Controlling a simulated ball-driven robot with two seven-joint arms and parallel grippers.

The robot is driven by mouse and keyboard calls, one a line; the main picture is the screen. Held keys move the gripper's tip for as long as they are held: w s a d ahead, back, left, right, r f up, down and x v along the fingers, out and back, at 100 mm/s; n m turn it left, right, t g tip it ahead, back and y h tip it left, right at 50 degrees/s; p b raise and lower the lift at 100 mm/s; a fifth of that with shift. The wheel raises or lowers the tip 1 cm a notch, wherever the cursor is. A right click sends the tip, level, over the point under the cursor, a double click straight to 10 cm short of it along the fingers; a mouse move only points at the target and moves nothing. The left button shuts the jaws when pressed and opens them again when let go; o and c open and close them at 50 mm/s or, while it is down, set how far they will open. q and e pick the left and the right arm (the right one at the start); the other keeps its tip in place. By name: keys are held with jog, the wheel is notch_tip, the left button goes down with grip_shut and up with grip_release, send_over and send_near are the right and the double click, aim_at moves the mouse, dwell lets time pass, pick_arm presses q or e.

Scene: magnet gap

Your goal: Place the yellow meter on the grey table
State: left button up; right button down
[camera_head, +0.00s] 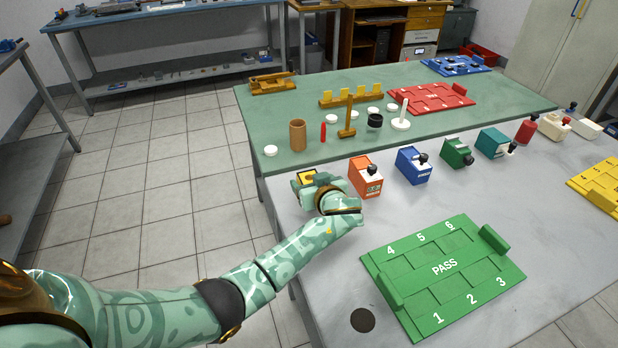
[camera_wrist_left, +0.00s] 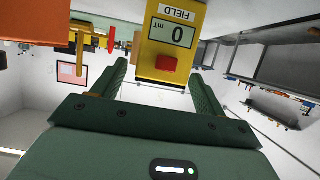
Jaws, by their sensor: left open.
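The yellow meter (camera_head: 306,176) is at the far left corner of the grey table (camera_head: 320,240), partly hidden by my left gripper (camera_head: 314,184). In the left wrist view the yellow meter (camera_wrist_left: 172,62) has a grey display reading 0, a FIELD label and a red button. There my left gripper (camera_wrist_left: 158,75) is open, with one finger on each side of the meter's near end. I cannot tell whether the fingers touch it. The meter appears to be at table height, but its base is hidden. My right gripper is not in view.
An orange meter (camera_head: 366,178) stands just right of the yellow one, then a blue one (camera_head: 413,166) and several more boxes. A green PASS tray (camera_head: 445,275) lies in front, with a dark disc (camera_head: 362,320) beside it. A green-topped table (camera_head: 370,110) adjoins behind.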

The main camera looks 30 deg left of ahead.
pick_arm(q)
jog(key=p+v, duration=0.2)
jog(key=v, duration=0.7)
jog(key=shift+s+d+r, duration=0.15)
jog(key=shift+s+d, duration=0.1)
